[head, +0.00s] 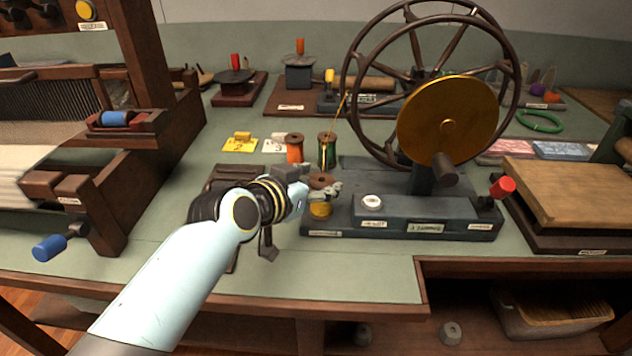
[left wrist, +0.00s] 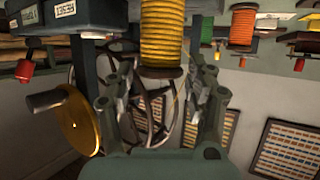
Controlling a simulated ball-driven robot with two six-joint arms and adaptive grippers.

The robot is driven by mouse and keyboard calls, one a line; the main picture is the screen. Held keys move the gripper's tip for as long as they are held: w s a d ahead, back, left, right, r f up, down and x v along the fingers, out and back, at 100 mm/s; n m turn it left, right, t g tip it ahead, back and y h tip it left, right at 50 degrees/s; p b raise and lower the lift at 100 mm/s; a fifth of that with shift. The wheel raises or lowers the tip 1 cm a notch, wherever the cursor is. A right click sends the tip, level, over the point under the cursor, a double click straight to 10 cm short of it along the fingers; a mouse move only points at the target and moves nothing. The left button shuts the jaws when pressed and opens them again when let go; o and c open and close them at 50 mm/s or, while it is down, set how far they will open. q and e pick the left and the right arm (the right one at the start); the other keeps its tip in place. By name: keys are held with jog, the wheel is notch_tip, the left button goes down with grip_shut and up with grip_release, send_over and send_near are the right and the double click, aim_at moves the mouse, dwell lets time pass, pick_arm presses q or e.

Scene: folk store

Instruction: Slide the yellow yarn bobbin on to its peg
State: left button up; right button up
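The yellow yarn bobbin (head: 320,208), with brown end discs, stands upright at the left end of the dark winder base (head: 400,212). In the left wrist view, which is upside down, the yellow bobbin (left wrist: 162,38) shows between the two fingers, with a gap on each side. My left gripper (head: 322,189) is at the bobbin's upper part, its fingers spread. The bobbin's lower end is cut off in the wrist view. No peg shows under the bobbin, so I cannot tell whether it is on one. My right gripper is not in view.
An orange bobbin (head: 295,148) and a green bobbin (head: 327,150) stand close behind. The large wheel (head: 352,85) and brass disc (head: 447,120) rise to the right. A white button (head: 372,201) is on the base. The loom (head: 100,190) is at the left. The front tabletop is clear.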

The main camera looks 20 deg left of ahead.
pick_arm(q)
jog(key=shift+o, duration=1.1)
jog(key=shift+s, duration=0.2)
jog(key=v, duration=1.1)
jog(key=shift+s, duration=0.3)
jog(key=shift+s+a+r, duration=0.1)
jog(key=shift+a, duration=0.05)
